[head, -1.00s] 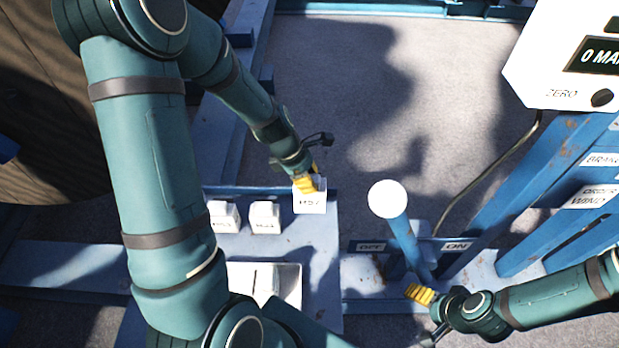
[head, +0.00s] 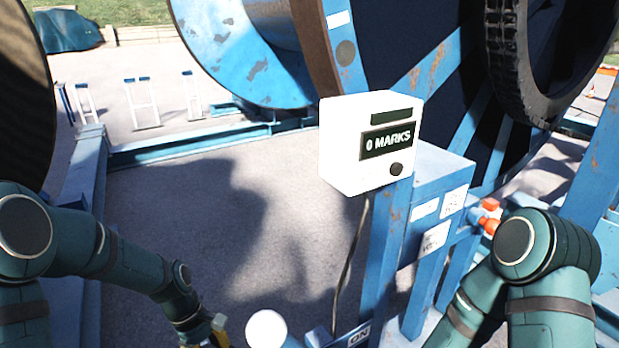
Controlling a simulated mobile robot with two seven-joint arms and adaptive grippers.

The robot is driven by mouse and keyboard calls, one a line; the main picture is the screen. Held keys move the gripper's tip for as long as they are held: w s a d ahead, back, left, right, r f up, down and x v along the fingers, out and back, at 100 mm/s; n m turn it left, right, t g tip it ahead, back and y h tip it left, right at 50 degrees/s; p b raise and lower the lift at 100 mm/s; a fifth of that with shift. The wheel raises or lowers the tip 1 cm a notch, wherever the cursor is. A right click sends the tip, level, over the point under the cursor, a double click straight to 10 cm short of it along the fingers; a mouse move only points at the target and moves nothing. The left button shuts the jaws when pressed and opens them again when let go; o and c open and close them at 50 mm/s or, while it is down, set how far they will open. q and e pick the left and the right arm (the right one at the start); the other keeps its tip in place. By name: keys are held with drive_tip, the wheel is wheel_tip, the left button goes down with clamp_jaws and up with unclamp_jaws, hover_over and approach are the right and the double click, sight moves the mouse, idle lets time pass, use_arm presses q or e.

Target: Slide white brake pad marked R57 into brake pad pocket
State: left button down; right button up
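The white brake pad and the brake pad pocket are not in this view; they lie below the picture's bottom edge. My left gripper (head: 218,330) shows only partly at the bottom edge, with a bit of yellow finger; what is between its fingers is hidden. My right arm comes in at the lower right, but its gripper is out of the picture.
A lever with a white ball knob (head: 266,328) stands right of my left gripper, near an ON label (head: 359,336). A white counter box (head: 368,140) reads 0 MARKS. Large reels stand behind. Grey floor (head: 240,220) is open between the frame beams.

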use_arm(q)
drive_tip(key=m, duration=0.2)
drive_tip(key=d+m+g+y, duration=0.1)
drive_tip(key=m, duration=0.1)
drive_tip(key=d+f+m, duration=0.1)
drive_tip(key=m, duration=0.1)
drive_tip(key=shift+f+g+y+b, duration=0.1)
drive_tip(key=shift+g+y+b, duration=0.2)
drive_tip(key=shift+y, duration=0.1)
drive_tip(key=m, duration=0.1)
drive_tip(key=m+y, duration=0.1)
drive_tip(key=m, duration=0.1)
drive_tip(key=shift+d+f+m+g, duration=0.25)
drive_tip(key=shift+d+m+g, duration=0.05)
drive_tip(key=shift+d+m, duration=0.1)
drive_tip(key=shift+m+y+b, duration=0.3)
drive_tip(key=shift+m+y, duration=0.3)
drive_tip(key=shift+m, duration=0.5)
